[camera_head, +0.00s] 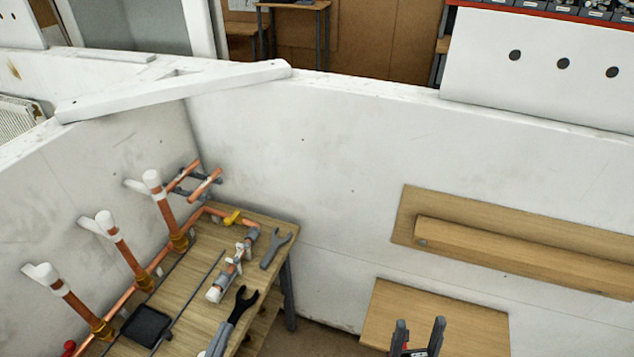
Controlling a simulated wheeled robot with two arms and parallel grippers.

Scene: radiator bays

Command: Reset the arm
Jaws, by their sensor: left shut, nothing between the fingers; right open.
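My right gripper (418,342) shows at the bottom edge, right of the middle. Its two dark fingers point up and stand apart, with a clear gap and nothing between them. They appear in front of a low wooden board (450,325); I cannot tell the distance to it. The rest of my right arm is below the picture. I do not make out my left gripper in the view.
Copper pipes (125,255) rise behind. A wooden beam (520,252) juts from the white wall (330,180).

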